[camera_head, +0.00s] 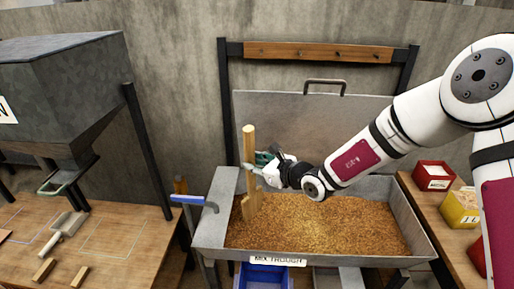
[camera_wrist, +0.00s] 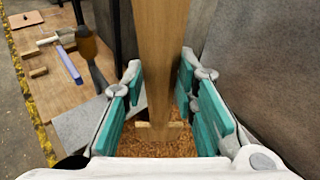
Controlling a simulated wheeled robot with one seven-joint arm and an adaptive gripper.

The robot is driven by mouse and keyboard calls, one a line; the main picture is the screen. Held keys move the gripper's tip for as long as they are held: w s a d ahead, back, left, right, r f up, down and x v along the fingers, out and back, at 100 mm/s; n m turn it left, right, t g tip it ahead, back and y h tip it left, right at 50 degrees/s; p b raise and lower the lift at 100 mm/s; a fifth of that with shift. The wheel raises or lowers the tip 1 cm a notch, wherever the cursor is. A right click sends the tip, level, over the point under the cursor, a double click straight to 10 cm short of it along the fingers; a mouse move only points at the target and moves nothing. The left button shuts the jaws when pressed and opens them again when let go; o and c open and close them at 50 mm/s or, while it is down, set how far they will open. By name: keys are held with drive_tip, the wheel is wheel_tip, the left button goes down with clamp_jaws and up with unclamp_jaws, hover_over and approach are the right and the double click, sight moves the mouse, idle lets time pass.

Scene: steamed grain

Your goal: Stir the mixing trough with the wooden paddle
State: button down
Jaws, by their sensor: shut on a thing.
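The wooden paddle (camera_head: 249,145) stands nearly upright at the left end of the mixing trough (camera_head: 228,188). My gripper (camera_head: 257,166) is shut on the paddle's shaft, coming in from the right. In the wrist view the shaft of the paddle (camera_wrist: 160,50) runs between the teal pads of my gripper (camera_wrist: 165,95). The paddle's lower end is at the brown grain (camera_head: 320,228) that covers the trough floor; how deep it goes I cannot tell. The grain also shows below the paddle in the wrist view (camera_wrist: 150,150).
The trough's raised lid (camera_head: 300,120) stands behind it. A blue-handled tool (camera_head: 187,199) is at the trough's left edge. A grey hopper (camera_head: 65,90) stands over a wooden table (camera_head: 110,265) at left. Red (camera_head: 433,173) and yellow (camera_head: 459,208) boxes sit at right.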

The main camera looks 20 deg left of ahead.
wheel_tip(320, 180, down, 11)
drive_tip(key=w+d+b, duration=0.3)
drive_tip(key=w+d, duration=0.2)
drive_tip(key=d, duration=1.1)
drive_tip(key=w+d+b, duration=0.3)
drive_tip(key=w+d, duration=0.3)
drive_tip(key=d, duration=1)
drive_tip(key=w+d+b, duration=0.3)
drive_tip(key=w+d, duration=0.2)
drive_tip(key=d, duration=1.2)
wheel_tip(320, 180, up, 22)
drive_tip(key=a+p, duration=0.2)
drive_tip(key=p, duration=0.2)
drive_tip(key=shift+s+a+r+p, duration=0.2)
drive_tip(key=shift+s+a+p, duration=0.15)
drive_tip(key=shift+s, duration=0.1)
drive_tip(key=shift+d, duration=0.1)
